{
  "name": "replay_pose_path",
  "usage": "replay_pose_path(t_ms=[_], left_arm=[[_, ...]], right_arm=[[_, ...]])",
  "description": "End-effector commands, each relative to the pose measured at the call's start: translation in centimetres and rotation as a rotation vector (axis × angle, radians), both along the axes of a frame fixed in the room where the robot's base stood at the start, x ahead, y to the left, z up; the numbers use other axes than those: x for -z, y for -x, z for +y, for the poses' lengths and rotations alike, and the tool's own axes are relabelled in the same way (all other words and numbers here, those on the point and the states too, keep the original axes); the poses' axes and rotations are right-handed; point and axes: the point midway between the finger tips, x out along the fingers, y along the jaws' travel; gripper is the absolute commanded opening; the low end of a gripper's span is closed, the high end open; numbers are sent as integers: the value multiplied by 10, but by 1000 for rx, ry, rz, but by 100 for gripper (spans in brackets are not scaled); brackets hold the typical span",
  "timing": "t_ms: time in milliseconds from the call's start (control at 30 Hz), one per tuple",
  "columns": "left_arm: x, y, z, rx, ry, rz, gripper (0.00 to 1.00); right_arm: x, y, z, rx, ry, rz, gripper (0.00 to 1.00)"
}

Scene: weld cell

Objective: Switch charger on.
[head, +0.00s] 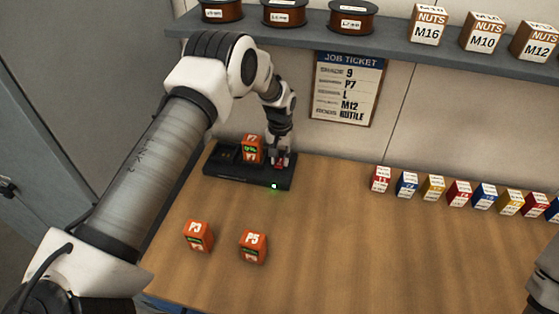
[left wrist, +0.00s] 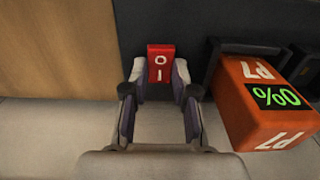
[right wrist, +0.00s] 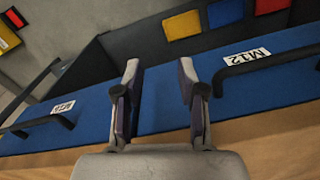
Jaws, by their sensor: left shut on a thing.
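The black charger (head: 235,174) stands at the back left of the bench, with a green light lit on its front. The red rocker switch (left wrist: 161,63), marked O and I, is at the charger's right end. My left gripper (head: 280,160) reaches down there, its fingertips closed on the switch's two sides. Which way the switch is tipped I cannot tell. My right gripper (right wrist: 160,85) is open and empty, in front of a blue drawer front.
Orange batteries P3 (head: 198,236) and P5 (head: 253,246) stand on the bench in front of the charger. Several small coloured boxes (head: 432,188) line the back right. A shelf (head: 390,40) with spools and nut boxes runs above a job ticket (head: 346,89). The middle bench is clear.

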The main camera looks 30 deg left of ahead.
Motion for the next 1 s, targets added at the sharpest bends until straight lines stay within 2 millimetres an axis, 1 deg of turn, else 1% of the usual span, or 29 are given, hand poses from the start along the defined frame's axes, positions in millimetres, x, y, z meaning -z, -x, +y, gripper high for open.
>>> replay_pose_path(t_ms=[33,67,400,433,467,500,800,867,1000], left_arm=[[5,-1,0,-1,5,14,0],[4,-1,0,-1,7,23,0],[1,0,0,0,12,42,0],[1,1,0,0,11,43,34],[1,1,0,0,11,43,44],[1,1,0,0,11,43,52],[-1,1,0,0,10,40,52],[-2,1,0,0,7,30,52],[-5,3,-1,-1,-9,-22,52]], right_arm=[[7,0,0,0,0,0,40],[8,0,0,0,0,-1,40],[7,-1,0,0,0,-1,40],[7,-1,0,0,0,-1,40],[7,-1,0,0,0,-1,40],[7,-1,0,0,0,-1,40],[5,-1,0,0,0,-1,40],[2,-1,0,0,0,-1,40],[-12,0,0,0,0,-1,40]])
